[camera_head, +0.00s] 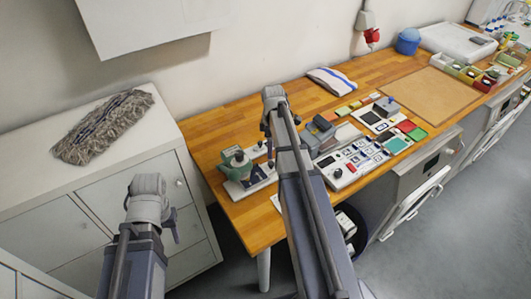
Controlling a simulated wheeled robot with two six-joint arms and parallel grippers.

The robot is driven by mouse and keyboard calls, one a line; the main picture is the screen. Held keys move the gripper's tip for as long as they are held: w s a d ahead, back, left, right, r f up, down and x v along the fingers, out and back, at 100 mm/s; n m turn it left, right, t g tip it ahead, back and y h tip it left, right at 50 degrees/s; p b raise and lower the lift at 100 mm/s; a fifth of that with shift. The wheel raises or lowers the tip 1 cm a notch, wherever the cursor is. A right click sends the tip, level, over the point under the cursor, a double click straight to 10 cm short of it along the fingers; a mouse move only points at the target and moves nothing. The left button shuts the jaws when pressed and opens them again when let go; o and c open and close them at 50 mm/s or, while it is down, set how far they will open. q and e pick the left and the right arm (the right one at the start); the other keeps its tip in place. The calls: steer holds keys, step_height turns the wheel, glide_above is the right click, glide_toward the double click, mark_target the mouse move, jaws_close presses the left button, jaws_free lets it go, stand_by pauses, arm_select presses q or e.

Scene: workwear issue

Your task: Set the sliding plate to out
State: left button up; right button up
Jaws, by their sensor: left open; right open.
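I cannot pick out the sliding plate for certain. A white panel (338,177) with a dark knob and several blue-framed switches lies near the table's front edge. Behind it a grey block (321,127) stands beside a pale flat piece (345,134). Further back right, a white board with black areas (371,117) carries another grey block (388,105). My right gripper (270,118) is over the table, left of these, its fingers largely hidden by my arm. My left gripper (151,207) is at lower left, in front of the white cabinet, apart from everything. Both are open and appear empty.
A green device (237,160) on a white base stands at the table's left end. Red and green pads (397,145) lie right of the panel, and a bare brown mat (430,95) beyond. A white cabinet (112,180) with a grey mop head (103,127) stands left.

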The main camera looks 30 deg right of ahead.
mark_target(271, 162)
steer(key=shift+w, duration=0.15)
steer(key=shift+r, duration=0.1)
steer(key=shift+f+b, duration=0.75)
step_height(271, 162, down, 6)
steer(key=b, duration=0.6)
steer(key=shift+f, duration=0.2)
steer(key=shift+r, duration=0.1)
jaws_close()
stand_by(0.5)
